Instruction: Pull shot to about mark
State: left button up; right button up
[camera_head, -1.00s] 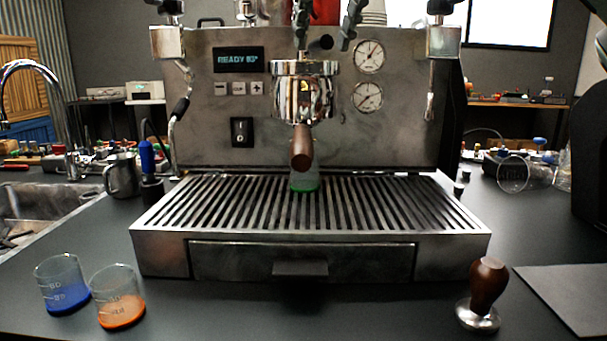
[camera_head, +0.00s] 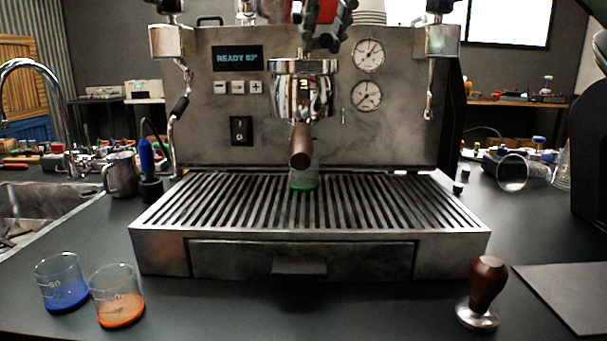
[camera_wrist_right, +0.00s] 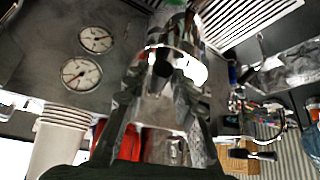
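The espresso machine (camera_head: 390,140) stands in the middle with its display (camera_head: 238,58) reading READY. The portafilter (camera_head: 301,145), with its brown handle, is in the group head. A small glass with a green base (camera_head: 304,181) stands on the drip grate under it, partly hidden by the handle; I cannot tell its level. My right gripper (camera_head: 321,44) is at the machine's front above the group head. The wrist view shows a dark round knob (camera_wrist_right: 162,68) between its fingertips, which look closed on it. My left gripper is not in view.
Beakers with blue (camera_head: 63,284) and orange (camera_head: 119,297) bases stand at the front left. A tamper (camera_head: 483,292) stands front right. Steam wands flank the machine. White stacked cups (camera_wrist_right: 60,140) and a red object (camera_wrist_right: 130,143) are on top. The front counter middle is clear.

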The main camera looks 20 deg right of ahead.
jog(key=shift+a+m+h, duration=0.6)
jog(key=shift+a+m, duration=0.3)
jog(key=shift+m, duration=0.1)
jog(key=shift+w+a+m+h, duration=0.25)
jog(key=shift+a+m+h, duration=0.55)
jog(key=shift+a+m, duration=0.5)
jog(key=shift+w+a+m+g+h, duration=0.4)
jog(key=shift+a+m+h, duration=0.15)
jog(key=shift+m, duration=0.55)
jog(key=shift+w+a+m+g+h, duration=0.4)
jog(key=shift+a+m+h, duration=0.1)
jog(key=shift+m, duration=0.6)
dwell(3.5)
